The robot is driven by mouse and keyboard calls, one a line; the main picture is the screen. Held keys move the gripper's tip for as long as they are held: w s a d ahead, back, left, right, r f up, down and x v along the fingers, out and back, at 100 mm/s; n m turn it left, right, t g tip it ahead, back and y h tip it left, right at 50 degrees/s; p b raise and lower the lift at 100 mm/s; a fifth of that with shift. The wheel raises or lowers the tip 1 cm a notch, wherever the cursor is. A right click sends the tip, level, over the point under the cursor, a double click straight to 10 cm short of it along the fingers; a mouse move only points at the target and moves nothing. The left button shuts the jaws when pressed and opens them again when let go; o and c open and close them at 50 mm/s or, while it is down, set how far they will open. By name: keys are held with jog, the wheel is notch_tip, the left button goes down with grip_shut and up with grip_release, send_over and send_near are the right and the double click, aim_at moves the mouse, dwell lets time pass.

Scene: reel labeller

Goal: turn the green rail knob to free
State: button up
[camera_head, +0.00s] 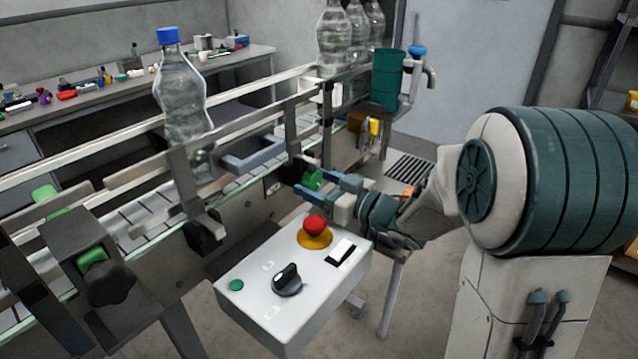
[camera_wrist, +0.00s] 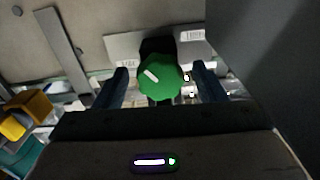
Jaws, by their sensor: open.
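The green rail knob (camera_wrist: 160,75) shows in the wrist view as a round knob with a white pointer mark that slants toward the upper left. Two labels flank it on the metal plate; their print is too small to read. My gripper (camera_wrist: 160,86) is open, with one blue finger on each side of the knob and a gap on both sides. In the head view my gripper (camera_head: 313,183) reaches the conveyor side from the right, and the green knob (camera_head: 313,179) shows between its fingers, partly hidden by them.
A white control box (camera_head: 290,275) with a red button (camera_head: 315,225) and a black selector (camera_head: 287,279) stands just below my arm. A capped bottle (camera_head: 181,95) stands on the conveyor behind guard rails (camera_head: 250,120). Another green knob (camera_head: 92,258) is at the lower left.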

jog(key=c, duration=1)
jog(key=shift+o, duration=0.2)
jog(key=shift+f+n+b, duration=0.2)
jog(key=shift+n+b, duration=0.3)
jog(key=shift+b, duration=0.4)
jog(key=shift+r, duration=0.15)
jog(key=o, duration=1)
jog(key=shift+c, duration=0.2)
jog(key=shift+d, duration=0.1)
jog(key=b+v, duration=0.1)
jog(key=v, duration=1.2)
jog(key=shift+s+d, duration=0.25)
jog(key=shift+s, duration=0.05)
